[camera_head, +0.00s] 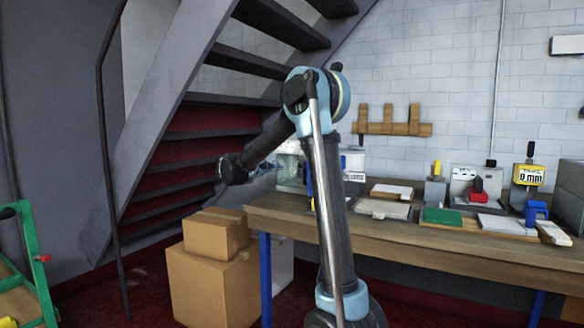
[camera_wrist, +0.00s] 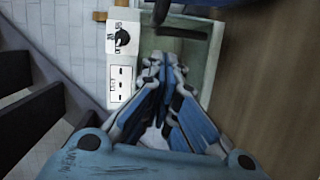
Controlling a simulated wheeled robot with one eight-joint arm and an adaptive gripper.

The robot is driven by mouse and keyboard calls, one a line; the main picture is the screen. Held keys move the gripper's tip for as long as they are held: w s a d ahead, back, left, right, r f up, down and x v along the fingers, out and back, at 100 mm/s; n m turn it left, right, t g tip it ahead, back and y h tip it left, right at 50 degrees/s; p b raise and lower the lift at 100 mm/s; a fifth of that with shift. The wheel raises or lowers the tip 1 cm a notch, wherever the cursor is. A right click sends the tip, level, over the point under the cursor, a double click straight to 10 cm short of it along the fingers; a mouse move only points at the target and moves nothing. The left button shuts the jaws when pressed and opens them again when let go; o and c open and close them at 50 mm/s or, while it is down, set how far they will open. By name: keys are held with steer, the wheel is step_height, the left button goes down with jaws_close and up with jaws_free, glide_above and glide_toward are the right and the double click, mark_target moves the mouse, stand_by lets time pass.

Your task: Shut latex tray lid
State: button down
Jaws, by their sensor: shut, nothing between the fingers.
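The latex tray (camera_wrist: 209,62) shows in the wrist view as a pale box with an open, grey-green inside. A panel with a black knob (camera_wrist: 122,38) and a labelled plate is on its left side. In the head view a pale, see-through part of the tray unit (camera_head: 291,172) stands at the left end of the bench, partly behind my arm. I cannot make out the lid clearly. My gripper (camera_wrist: 163,66) is shut and empty, with its fingertips over the tray opening in the wrist view. Its tips (camera_head: 272,167) are small and unclear in the head view.
The wooden bench (camera_head: 420,231) runs right with boards, a green pad (camera_head: 442,217) and small devices on it. Cardboard boxes (camera_head: 213,283) stand on the floor at its left end. The staircase (camera_head: 180,90) rises behind on the left. A green cart (camera_head: 32,260) is at far left.

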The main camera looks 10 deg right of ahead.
steer(key=r+x, duration=0.1)
steer(key=x, duration=0.9)
steer(key=shift+t+h, duration=0.3)
steer(key=shift+t, duration=0.1)
steer(key=shift+s+d+r, duration=0.1)
steer(key=shift+s+d, duration=0.05)
steer(key=shift+s, duration=0.05)
